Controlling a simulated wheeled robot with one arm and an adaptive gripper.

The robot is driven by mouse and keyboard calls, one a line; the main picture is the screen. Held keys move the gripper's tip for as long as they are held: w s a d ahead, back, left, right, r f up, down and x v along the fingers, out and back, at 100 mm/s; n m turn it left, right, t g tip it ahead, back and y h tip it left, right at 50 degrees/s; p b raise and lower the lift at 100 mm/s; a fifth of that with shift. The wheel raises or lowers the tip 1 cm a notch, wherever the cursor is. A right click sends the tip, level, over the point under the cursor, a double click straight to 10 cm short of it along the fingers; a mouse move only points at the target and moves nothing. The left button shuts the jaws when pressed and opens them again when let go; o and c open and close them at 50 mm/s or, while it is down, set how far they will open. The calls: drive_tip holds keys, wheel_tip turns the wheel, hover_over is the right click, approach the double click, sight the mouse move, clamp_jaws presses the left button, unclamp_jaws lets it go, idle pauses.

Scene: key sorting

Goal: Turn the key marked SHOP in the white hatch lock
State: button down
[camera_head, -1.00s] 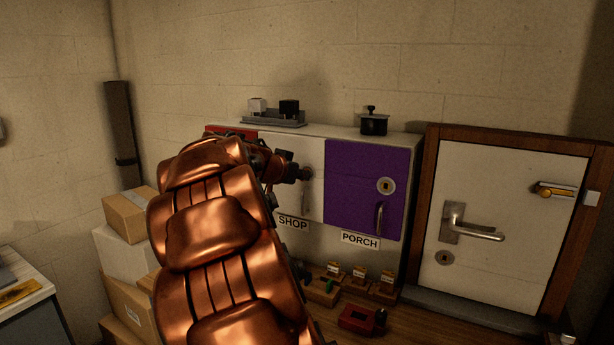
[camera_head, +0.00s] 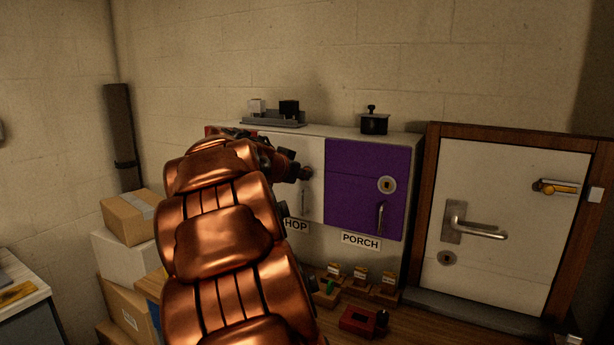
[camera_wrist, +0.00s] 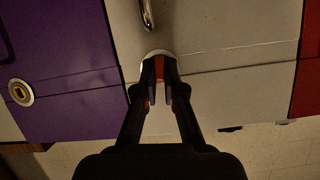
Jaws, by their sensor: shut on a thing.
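The white hatch (camera_head: 315,205) carries the label SHOP (camera_head: 297,226), its first letter hidden by my arm. My gripper (camera_head: 303,173) is at the upper part of this hatch. In the wrist view my gripper (camera_wrist: 160,88) is shut on a small reddish key (camera_wrist: 159,68), mostly hidden between the fingers. Its front end meets the silver rim of the white hatch lock (camera_wrist: 157,53). How deep the key sits and its turn angle cannot be told, nor can its marking be read. The hatch looks shut, its handle (camera_wrist: 147,15) beside the lock.
The purple hatch (camera_head: 365,170) with its own lock is beside the white one, above the label PORCH (camera_head: 361,241). A red hatch (camera_wrist: 306,75) is on the other side. Key stands (camera_head: 360,281) and a red block (camera_head: 362,320) are on the bench below. Boxes (camera_head: 130,217) stand left.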

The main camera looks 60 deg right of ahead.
drive_tip(key=shift+s+f+m+t+b, duration=0.1)
drive_tip(key=shift+m+t+b, duration=0.55)
drive_tip(key=shift+b, duration=2.35)
drive_tip(key=shift+m+b, duration=0.45)
drive_tip(key=shift+b, duration=0.6)
